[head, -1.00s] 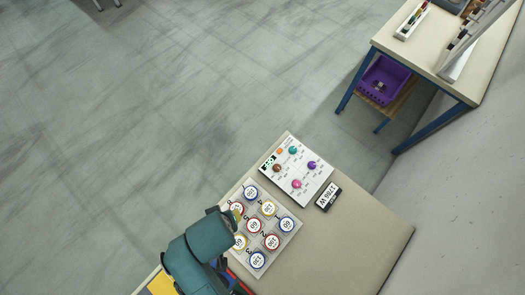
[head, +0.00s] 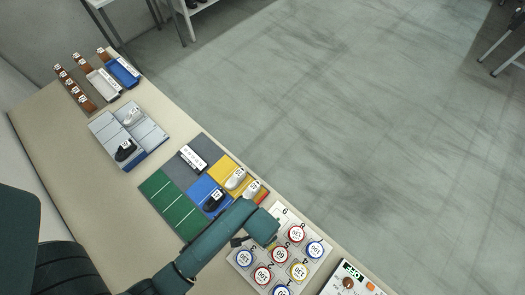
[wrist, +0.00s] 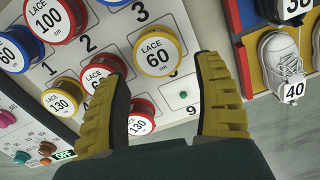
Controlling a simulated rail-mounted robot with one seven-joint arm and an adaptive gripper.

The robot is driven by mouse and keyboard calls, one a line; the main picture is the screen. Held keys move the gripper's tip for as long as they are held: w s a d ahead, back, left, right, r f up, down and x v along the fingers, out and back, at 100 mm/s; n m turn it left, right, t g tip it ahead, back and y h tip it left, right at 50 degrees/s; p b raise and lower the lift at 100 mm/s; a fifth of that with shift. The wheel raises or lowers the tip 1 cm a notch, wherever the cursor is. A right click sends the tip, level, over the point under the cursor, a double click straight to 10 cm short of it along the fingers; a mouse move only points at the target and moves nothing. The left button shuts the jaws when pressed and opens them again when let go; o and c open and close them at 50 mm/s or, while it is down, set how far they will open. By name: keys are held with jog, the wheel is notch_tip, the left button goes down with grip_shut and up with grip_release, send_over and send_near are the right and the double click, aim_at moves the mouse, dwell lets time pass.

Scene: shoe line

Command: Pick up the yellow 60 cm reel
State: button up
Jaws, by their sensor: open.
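The yellow 60 cm reel (wrist: 158,50) has a white label reading LACE 60. It sits on the white numbered board (wrist: 182,92), just beyond and between my fingertips in the wrist view. My gripper (wrist: 158,72) is open with yellow ribbed fingers spread wide, and nothing is held. In the head view my gripper (head: 262,232) is over the board's upper-left side and seems to cover this reel. A red 60 reel (wrist: 103,70) is beside the left finger. A yellow 130 reel (wrist: 62,98) is further left.
A red 130 reel (wrist: 143,115) is close below the yellow 60. A red 100 reel (wrist: 55,18) and a blue 60 reel (wrist: 10,50) stand further off. The board's corner cell is empty. Mats with shoes (head: 235,178) adjoin the board.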

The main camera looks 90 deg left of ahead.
jog(key=f, duration=0.6)
jog(key=shift+d+f+b, duration=0.2)
jog(key=shift+f+b, duration=0.1)
jog(key=shift+r, duration=0.1)
jog(key=c, duration=0.8)
